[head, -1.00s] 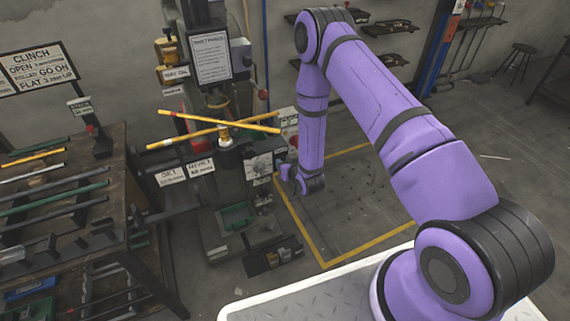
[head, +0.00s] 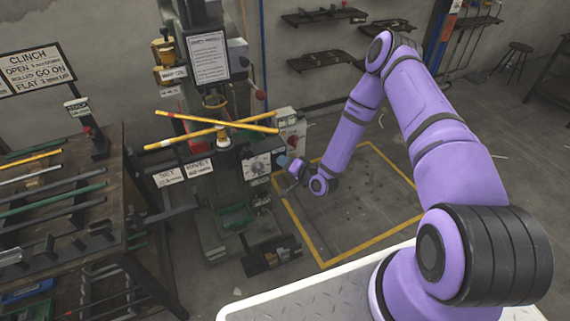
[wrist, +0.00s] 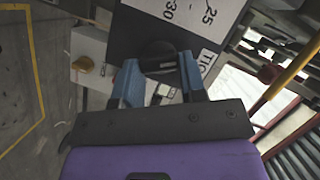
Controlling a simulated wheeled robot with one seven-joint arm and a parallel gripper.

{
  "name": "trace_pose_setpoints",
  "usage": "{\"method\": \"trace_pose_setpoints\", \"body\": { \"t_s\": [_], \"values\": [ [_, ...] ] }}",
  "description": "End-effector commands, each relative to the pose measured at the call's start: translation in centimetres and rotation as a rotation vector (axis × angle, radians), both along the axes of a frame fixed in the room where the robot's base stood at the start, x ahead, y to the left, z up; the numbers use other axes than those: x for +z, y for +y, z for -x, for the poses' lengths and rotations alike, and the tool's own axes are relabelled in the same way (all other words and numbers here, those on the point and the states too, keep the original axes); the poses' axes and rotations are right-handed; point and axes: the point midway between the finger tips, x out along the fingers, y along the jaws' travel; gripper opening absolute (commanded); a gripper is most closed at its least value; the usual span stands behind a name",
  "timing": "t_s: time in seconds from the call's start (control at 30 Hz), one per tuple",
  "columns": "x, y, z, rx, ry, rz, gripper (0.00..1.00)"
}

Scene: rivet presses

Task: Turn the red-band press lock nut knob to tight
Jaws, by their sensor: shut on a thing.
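The press (head: 225,185) stands left of my arm, with two yellow bars crossed on it. My gripper (wrist: 158,72) has blue fingers shut on a round black knob (wrist: 158,53), one finger on each side. The knob sits on a dark panel (wrist: 130,40) with a white label reading "25-30" and another label (wrist: 208,68) beginning "TIG". In the head view my gripper (head: 284,161) is at the right side of the press, close to a pale dial plate (head: 257,166). The knob cannot be made out there, nor its exact setting.
A grey box (head: 290,128) with a red button is just above my gripper. A rack table (head: 60,215) with coloured bars stands at the left. A low dark tray (head: 270,257) lies at the foot of the press. The yellow-outlined floor (head: 350,210) is mostly clear.

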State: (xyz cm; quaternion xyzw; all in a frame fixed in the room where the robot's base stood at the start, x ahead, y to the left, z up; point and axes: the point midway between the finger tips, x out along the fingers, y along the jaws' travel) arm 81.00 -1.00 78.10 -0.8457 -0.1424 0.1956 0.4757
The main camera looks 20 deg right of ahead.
Motion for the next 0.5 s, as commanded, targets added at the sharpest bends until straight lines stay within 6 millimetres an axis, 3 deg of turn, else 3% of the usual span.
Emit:
{"method": "trace_pose_setpoints", "body": {
  "t_s": [0.5],
  "values": [
    [-0.55,-0.28,-0.02,-0.003,0.044,-0.413,0.15]
  ]
}}
